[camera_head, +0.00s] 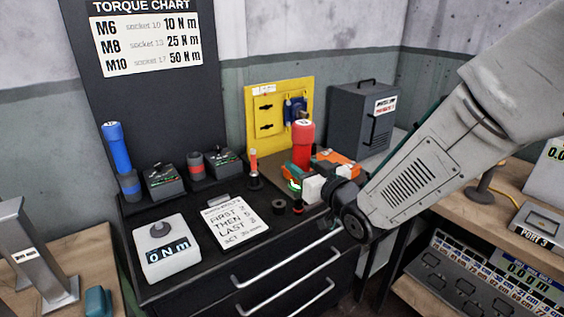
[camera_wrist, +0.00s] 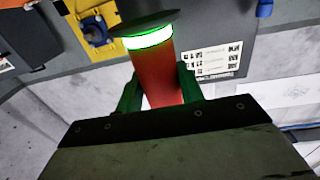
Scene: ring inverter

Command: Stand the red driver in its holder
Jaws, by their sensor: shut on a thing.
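The red driver (camera_head: 303,143) is upright in the head view, its red handle up and a green-lit ring low on it. My gripper (camera_head: 312,187) is shut on it over the right part of the black cabinet. In the wrist view the red driver (camera_wrist: 160,78) is between my green fingers (camera_wrist: 158,92), with the lit ring and a dark end beyond them. Its lower end is partly hidden in the head view. A red-banded holder (camera_head: 196,166) stands empty at the cabinet's back, right of the blue driver (camera_head: 117,150), which stands in a blue-banded holder (camera_head: 130,185).
Black units (camera_head: 163,181) flank the red-banded holder. A white Nm box (camera_head: 167,254) and a note card (camera_head: 235,222) lie in front. A small red-topped tool (camera_head: 254,168), a dark ring (camera_head: 279,207) and an orange tool (camera_head: 337,168) are near my gripper. A yellow board (camera_head: 262,105) stands behind.

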